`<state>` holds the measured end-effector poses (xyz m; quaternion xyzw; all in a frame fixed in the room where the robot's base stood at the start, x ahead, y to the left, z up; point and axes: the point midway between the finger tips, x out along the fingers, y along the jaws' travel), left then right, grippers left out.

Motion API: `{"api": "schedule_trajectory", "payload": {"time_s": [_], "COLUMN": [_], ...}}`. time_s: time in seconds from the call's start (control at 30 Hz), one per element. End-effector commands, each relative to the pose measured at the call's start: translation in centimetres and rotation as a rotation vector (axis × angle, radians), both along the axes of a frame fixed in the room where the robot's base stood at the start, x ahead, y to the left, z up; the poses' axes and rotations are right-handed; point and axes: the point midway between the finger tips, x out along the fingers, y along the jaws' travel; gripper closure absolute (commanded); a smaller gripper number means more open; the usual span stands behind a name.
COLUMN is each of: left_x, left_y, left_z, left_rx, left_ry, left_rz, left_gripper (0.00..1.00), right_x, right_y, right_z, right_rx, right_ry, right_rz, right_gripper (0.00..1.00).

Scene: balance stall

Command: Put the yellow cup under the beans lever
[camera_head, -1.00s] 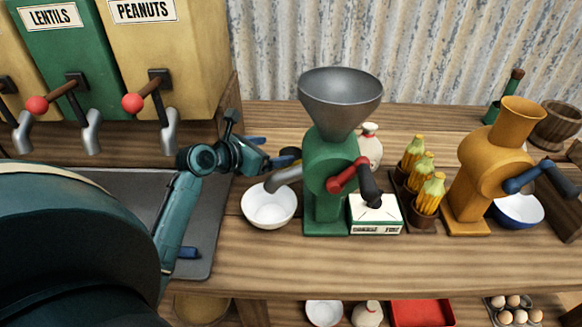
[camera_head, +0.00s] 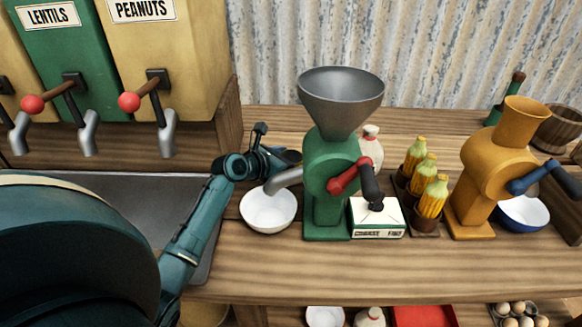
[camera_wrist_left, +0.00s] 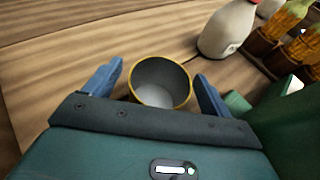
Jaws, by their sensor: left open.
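The yellow cup (camera_wrist_left: 160,82) shows in the left wrist view as a round cup with a yellow rim and a grey inside, seen from above. My left gripper (camera_wrist_left: 158,84) is open, with one blue finger on each side of the cup; I cannot tell whether they touch it. In the head view my left gripper (camera_head: 280,160) reaches behind the white bowl, left of the green grinder, and the cup is hidden there. No lever labelled beans is in view; the lentils lever (camera_head: 50,97) and peanuts lever (camera_head: 143,95) show at upper left.
The green grinder (camera_head: 325,185), with its grey funnel, stands close right of the gripper. The white bowl (camera_head: 268,210) sits under its spout. A white bottle (camera_wrist_left: 228,28) stands beyond the cup. A grey metal tray (camera_head: 110,185) lies below the dispensers.

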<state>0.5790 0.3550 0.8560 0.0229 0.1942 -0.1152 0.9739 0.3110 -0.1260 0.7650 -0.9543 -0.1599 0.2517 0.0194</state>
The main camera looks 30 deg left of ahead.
Motion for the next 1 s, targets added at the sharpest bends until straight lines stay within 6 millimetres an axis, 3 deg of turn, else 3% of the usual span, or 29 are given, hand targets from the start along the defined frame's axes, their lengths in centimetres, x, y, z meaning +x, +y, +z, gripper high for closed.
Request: {"api": "schedule_trajectory", "payload": {"time_s": [0.07,0.7,0.87,1.0], "left_x": [0.0,0.0,0.0,0.0], "left_y": [0.0,0.0,0.0,0.0], "left_z": [0.0,0.1,0.2,1.6], "left_rx": [0.000,0.000,0.000,0.001], "left_ry": [0.000,-0.001,-0.001,-0.004], "left_rz": [0.000,0.001,0.000,0.000], "left_gripper": [0.17,0.69,0.69,0.69], "right_x": [0.0,-0.1,-0.1,-0.1], "right_y": [0.0,0.0,0.0,0.0], "right_z": [0.0,-0.1,-0.1,0.2], "right_rx": [0.000,-0.002,-0.003,-0.008], "right_ry": [0.001,0.004,0.004,0.004], "right_rz": [0.000,0.002,0.003,0.004], "right_gripper": [0.64,0.64,0.64,0.64]}}
